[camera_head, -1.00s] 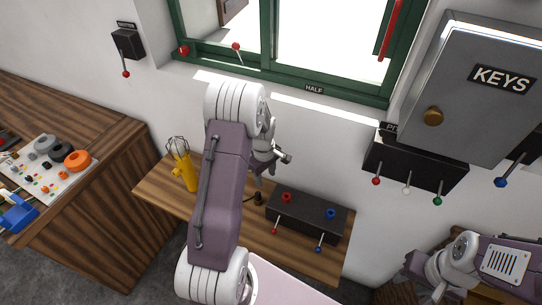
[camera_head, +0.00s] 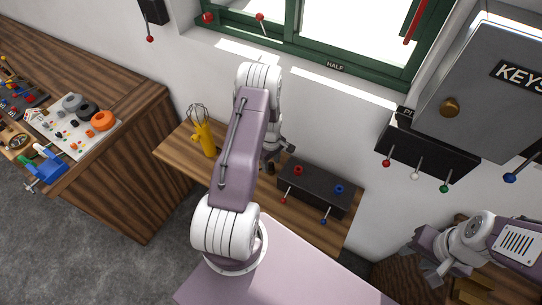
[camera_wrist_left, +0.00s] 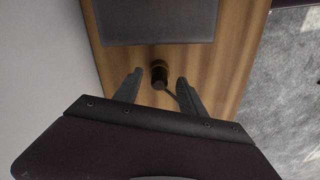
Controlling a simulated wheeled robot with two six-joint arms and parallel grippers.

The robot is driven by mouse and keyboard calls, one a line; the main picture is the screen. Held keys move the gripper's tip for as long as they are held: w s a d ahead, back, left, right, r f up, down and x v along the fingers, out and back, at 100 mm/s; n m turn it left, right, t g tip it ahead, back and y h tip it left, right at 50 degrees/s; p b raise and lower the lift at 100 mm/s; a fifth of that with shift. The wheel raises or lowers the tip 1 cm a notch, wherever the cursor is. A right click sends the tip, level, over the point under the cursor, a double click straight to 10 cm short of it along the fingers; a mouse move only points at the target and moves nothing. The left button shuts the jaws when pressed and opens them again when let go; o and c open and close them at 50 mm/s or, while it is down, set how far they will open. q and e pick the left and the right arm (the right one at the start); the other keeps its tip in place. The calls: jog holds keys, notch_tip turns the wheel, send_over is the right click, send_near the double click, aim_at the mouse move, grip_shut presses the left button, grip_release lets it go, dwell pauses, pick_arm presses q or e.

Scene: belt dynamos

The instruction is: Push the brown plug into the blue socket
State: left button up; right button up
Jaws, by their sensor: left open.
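The brown plug (camera_wrist_left: 159,74), dark with a brownish band, stands on the wooden bench and lies between the spread fingers of my left gripper (camera_wrist_left: 159,82) in the left wrist view; I see no finger touching it. In the head view the left gripper (camera_head: 275,155) is just above the plug (camera_head: 269,169), partly covering it. The blue socket (camera_head: 339,189) is on the right part of a dark box (camera_head: 317,191), with a red socket (camera_head: 298,170) to its left. My right gripper (camera_head: 430,264) is at the lower right, its fingers unclear.
A yellow stand with a wire whisk-like top (camera_head: 203,138) is at the left of the narrow bench. Two small levers stick out from the box's front. A switch box with levers (camera_head: 428,148) and a grey key cabinet (camera_head: 483,85) hang on the wall to the right.

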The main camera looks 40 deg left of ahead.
aim_at(271, 163)
pick_arm(q)
jog(key=shift+f, duration=0.2)
jog(key=shift+w, duration=0.1)
grip_shut()
jog(key=shift+r+p, duration=1.8)
jog(key=shift+r, duration=0.55)
jog(key=shift+d, duration=0.1)
